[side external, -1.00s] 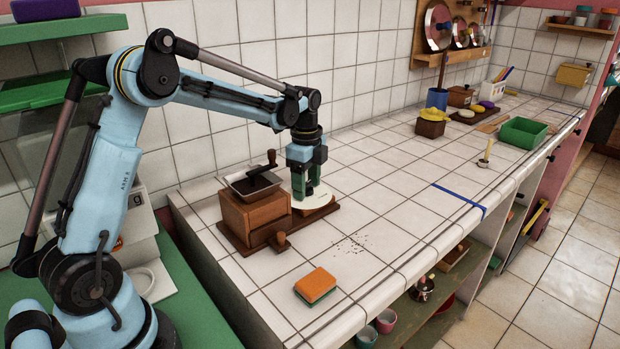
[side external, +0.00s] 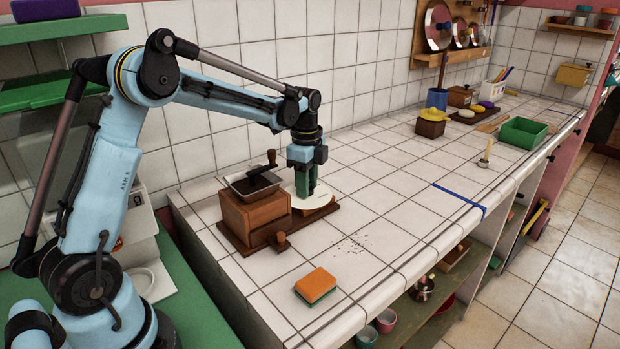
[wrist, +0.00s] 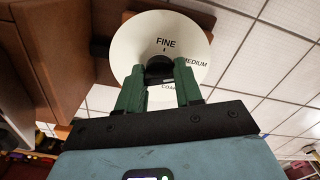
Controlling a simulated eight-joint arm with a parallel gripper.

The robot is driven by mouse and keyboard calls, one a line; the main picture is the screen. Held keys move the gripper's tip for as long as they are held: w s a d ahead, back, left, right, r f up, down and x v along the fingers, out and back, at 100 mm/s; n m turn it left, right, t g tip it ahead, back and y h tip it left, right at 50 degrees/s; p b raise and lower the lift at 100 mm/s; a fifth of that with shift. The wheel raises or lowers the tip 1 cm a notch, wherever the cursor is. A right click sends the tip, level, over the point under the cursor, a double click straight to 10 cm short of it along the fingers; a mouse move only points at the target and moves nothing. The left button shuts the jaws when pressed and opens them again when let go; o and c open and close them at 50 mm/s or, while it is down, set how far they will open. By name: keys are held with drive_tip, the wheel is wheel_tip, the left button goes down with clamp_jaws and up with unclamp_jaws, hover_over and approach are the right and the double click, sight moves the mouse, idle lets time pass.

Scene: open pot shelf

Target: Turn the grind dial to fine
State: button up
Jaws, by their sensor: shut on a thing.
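The grinder is a wooden box (side external: 245,214) with a metal hopper and a dark crank on top. Its round white dial (side external: 323,201) lies on the base at the box's right. In the wrist view the dial face (wrist: 140,42) reads FINE at the top and MEDIUM at the right. A third label below is partly hidden by my fingers. My gripper (side external: 305,194) points down over the dial. Its green fingers (wrist: 160,74) are shut on the dark dial knob (wrist: 159,64). A small mark shows under FINE; the knob's pointer is hard to make out.
The crank (side external: 262,172) stands close to my gripper's left. An orange sponge (side external: 316,285) lies in front, near the counter's edge. Dark specks (side external: 351,245) are scattered on the tiles. A green tray (side external: 522,132) and other items stand far right. The mid-counter is mostly clear.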

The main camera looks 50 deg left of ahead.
drive_tip(key=n, duration=0.5)
drive_tip(key=shift+n, duration=0.3)
drive_tip(key=n, duration=0.6)
idle(0.4)
drive_tip(key=o, duration=1)
drive_tip(key=shift+o, duration=0.2)
wheel_tip(320, 180, up, 12)
